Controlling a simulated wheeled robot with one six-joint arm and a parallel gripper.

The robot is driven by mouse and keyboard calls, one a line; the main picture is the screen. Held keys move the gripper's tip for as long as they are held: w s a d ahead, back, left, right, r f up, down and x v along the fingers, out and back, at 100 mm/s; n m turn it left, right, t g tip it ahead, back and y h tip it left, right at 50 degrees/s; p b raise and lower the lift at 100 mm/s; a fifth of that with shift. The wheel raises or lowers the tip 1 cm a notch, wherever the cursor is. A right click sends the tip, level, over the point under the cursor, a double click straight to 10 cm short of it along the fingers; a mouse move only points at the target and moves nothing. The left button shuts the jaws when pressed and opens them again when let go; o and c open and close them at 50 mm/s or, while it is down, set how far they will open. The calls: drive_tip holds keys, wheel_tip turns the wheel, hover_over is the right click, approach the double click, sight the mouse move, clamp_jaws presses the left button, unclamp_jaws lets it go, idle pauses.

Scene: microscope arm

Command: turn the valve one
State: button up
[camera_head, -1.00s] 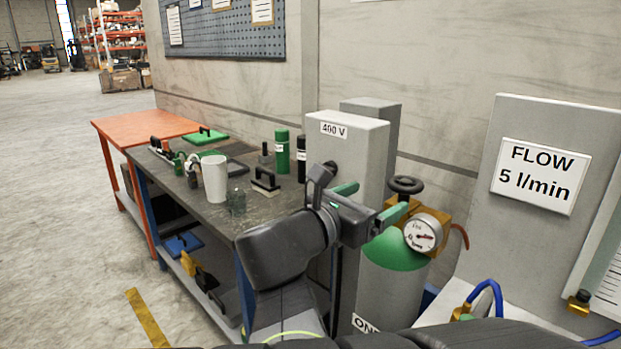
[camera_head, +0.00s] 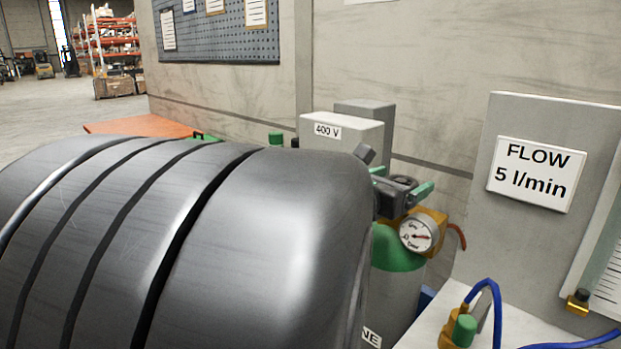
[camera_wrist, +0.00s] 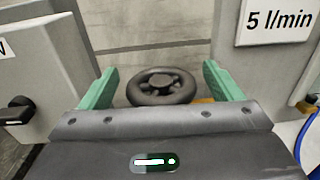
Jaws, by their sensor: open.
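The valve is a black round handwheel (camera_wrist: 162,86) on top of a grey cylinder with a green shoulder (camera_head: 397,250), whose label is partly hidden and ends in "NE". A brass body and a round pressure gauge (camera_head: 418,234) sit just below the wheel. My gripper (camera_wrist: 159,72) is open, with its two green fingers apart on the left and right of the wheel in the wrist view. Neither finger clearly touches it. In the head view my gripper (camera_head: 400,181) is at the wheel's height, and my arm hides much of the left side.
A grey "400 V" cabinet (camera_head: 340,133) stands close to the left of the cylinder. A grey panel with a "FLOW 5 l/min" sign (camera_head: 536,174) stands at the right, with a blue hose (camera_head: 494,300) below it. A copper-coloured pipe bends beside the gauge.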

drive_tip(key=shift+w+d, duration=0.15)
drive_tip(key=shift+d, duration=0.1)
drive_tip(key=c, duration=1)
